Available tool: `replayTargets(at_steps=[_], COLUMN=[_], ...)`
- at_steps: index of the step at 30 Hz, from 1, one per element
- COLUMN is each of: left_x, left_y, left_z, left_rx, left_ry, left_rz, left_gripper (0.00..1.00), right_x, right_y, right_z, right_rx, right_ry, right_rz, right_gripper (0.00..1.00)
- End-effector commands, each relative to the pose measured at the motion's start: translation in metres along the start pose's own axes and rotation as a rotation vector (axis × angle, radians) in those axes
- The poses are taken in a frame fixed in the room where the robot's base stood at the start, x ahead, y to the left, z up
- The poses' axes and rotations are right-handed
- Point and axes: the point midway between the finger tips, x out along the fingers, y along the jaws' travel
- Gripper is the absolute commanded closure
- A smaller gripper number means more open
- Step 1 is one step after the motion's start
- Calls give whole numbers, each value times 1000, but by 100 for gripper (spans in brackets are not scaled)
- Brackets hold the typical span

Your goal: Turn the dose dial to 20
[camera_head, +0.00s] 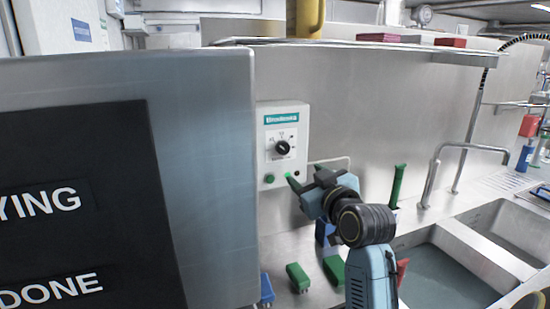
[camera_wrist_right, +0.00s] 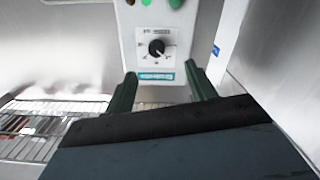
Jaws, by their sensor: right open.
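The dose dial (camera_head: 283,147) is a round black knob with a light mark on a white control box (camera_head: 283,118) on the steel wall. In the right wrist view the dial (camera_wrist_right: 156,47) appears upside down, between and beyond my fingertips. The numbers around it are too small to read, so I cannot tell its setting. My right gripper (camera_head: 305,176) is open, with green fingers, in front of the box's lower part in the head view. In the right wrist view its fingers (camera_wrist_right: 160,70) are spread and empty, apart from the dial. My left gripper is not in view.
A green button (camera_head: 270,179) sits below the dial. A large steel panel (camera_head: 215,160) with a black sign stands close on the left. Green blocks (camera_head: 298,277) lie on the counter below. Sinks (camera_head: 450,270) with a tap are at right.

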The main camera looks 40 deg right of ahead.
Motion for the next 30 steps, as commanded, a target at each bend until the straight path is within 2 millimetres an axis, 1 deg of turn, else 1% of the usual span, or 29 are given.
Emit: replayTargets(at_steps=[2, 5, 9, 12, 17, 21, 24, 30], left_x=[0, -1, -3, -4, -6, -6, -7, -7], left_y=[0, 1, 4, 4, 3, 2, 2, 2], left_z=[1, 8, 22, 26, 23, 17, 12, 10], left_rx=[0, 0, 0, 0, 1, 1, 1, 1], left_ry=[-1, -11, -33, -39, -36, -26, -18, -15], left_rz=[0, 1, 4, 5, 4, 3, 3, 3], left_gripper=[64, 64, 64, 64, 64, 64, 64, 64], right_x=[3, 11, 33, 53, 84, 107, 120, 133], right_y=[7, 9, 8, 9, 9, 9, 9, 10], right_z=[-6, -8, -9, -10, -10, -10, -10, -10], right_rx=[4, 6, 6, 6, 7, 6, 5, 3], right_ry=[21, 26, 25, 26, 24, 24, 23, 23], right_rz=[16, 20, 18, 18, 16, 17, 17, 17], right_gripper=[45, 45, 45, 45, 45, 45, 45, 45])
